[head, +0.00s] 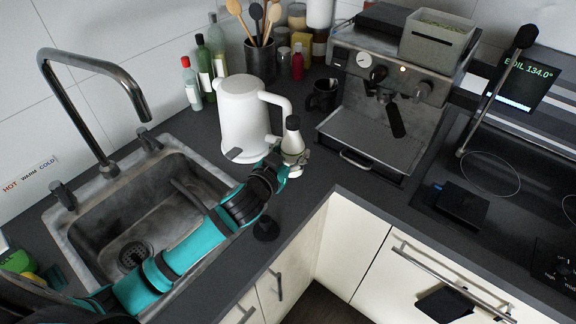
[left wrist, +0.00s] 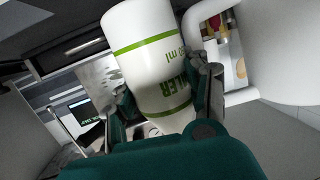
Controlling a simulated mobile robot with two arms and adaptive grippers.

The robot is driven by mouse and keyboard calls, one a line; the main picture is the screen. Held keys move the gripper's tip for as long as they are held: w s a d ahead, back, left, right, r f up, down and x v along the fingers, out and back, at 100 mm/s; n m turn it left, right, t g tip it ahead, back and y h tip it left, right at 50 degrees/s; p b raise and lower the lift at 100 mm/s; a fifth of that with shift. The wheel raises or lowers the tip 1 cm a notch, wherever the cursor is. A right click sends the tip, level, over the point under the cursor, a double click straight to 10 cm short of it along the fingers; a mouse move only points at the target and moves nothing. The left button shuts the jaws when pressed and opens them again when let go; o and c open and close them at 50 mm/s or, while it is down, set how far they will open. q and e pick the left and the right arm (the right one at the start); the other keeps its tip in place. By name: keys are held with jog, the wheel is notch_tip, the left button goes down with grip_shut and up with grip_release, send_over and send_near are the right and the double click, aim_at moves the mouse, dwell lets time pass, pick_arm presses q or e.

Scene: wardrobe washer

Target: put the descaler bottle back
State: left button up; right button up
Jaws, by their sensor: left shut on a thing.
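The descaler bottle (head: 292,144) is white with a dark cap in the head view. It is upright at the counter, just right of the white kettle. In the left wrist view the bottle (left wrist: 155,65) shows green bands and part of the word "descaler". My left gripper (head: 291,165) is shut on the bottle, with a finger on each side of it in the left wrist view (left wrist: 165,105). Whether the bottle's base touches the counter is hard to tell. My right gripper is not in view.
The white kettle (head: 242,116) stands close to the left of the bottle, and the espresso machine (head: 385,95) to its right. A dark mug (head: 322,96) is behind. The sink (head: 150,215) lies to the left. The counter's front edge is close to the bottle.

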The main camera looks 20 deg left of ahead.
aim_at(291, 163)
pick_arm(q)
notch_tip(291, 163, down, 4)
jog(key=shift+a+f, duration=0.1)
jog(key=shift+f, duration=0.15)
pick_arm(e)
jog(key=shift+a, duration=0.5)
pick_arm(q)
jog(key=shift+f, duration=0.2)
jog(key=o, duration=1.4)
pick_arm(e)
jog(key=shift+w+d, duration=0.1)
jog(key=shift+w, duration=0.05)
pick_arm(q)
jog(key=shift+r, duration=0.1)
